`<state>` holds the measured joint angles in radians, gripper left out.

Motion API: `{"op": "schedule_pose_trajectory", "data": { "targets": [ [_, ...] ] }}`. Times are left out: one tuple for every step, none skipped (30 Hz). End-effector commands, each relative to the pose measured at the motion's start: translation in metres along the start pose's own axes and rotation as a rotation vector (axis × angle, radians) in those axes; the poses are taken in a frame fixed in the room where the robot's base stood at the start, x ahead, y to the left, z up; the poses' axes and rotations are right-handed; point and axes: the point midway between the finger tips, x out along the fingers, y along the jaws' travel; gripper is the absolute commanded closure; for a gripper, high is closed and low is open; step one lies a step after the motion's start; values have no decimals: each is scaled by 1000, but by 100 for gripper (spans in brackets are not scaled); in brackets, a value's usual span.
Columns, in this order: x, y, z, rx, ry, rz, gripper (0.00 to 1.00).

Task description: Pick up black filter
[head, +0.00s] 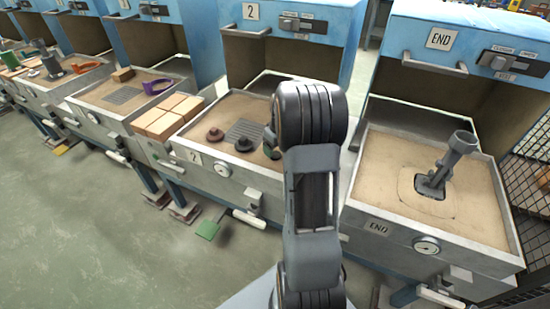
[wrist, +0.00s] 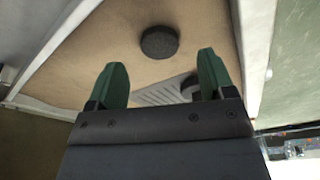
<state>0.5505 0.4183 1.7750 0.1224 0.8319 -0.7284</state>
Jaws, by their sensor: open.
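In the head view a black filter (head: 244,144) sits on the sand of the tray marked 2, just in front of the grate. In the wrist view a dark round disc (wrist: 159,42) lies on the sand beyond my fingertips; it looks like a black filter, but I cannot match it surely to the head view. My gripper (wrist: 163,60) is open and empty, its two green fingers apart and short of the disc. In the head view my arm hides most of the gripper.
The grate (head: 245,130) is set in the sand. Tan blocks (head: 168,117) stand left of the tray. The END tray (head: 377,228) at right holds a grey upright part (head: 447,163).

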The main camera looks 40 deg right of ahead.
Motion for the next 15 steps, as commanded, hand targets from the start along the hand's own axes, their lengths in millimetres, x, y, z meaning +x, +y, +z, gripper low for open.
{"op": "schedule_pose_trajectory", "data": {
  "targets": [
    [10, 0, 2, 0, -3, -3, 24],
    [14, 0, 2, 0, -3, -2, 24],
    [20, 0, 3, 0, -3, -3, 24],
    [23, 0, 3, 0, -3, -3, 24],
    [26, 0, 2, 0, -2, -2, 24],
    [30, 0, 2, 0, -1, -1, 24],
    [33, 0, 2, 0, -2, -2, 24],
    [35, 0, 2, 0, -2, -2, 24],
    [37, 0, 2, 0, -1, -2, 24],
    [38, 0, 2, 0, -1, -1, 24],
    [39, 0, 2, 0, -1, -1, 24],
    [39, 0, 2, 1, 0, 0, 24],
    [39, 0, 2, 1, 0, 0, 24],
    [39, 0, 2, 1, 0, 0, 24],
    [39, 0, 2, 1, 0, 0, 24]
  ]
}}
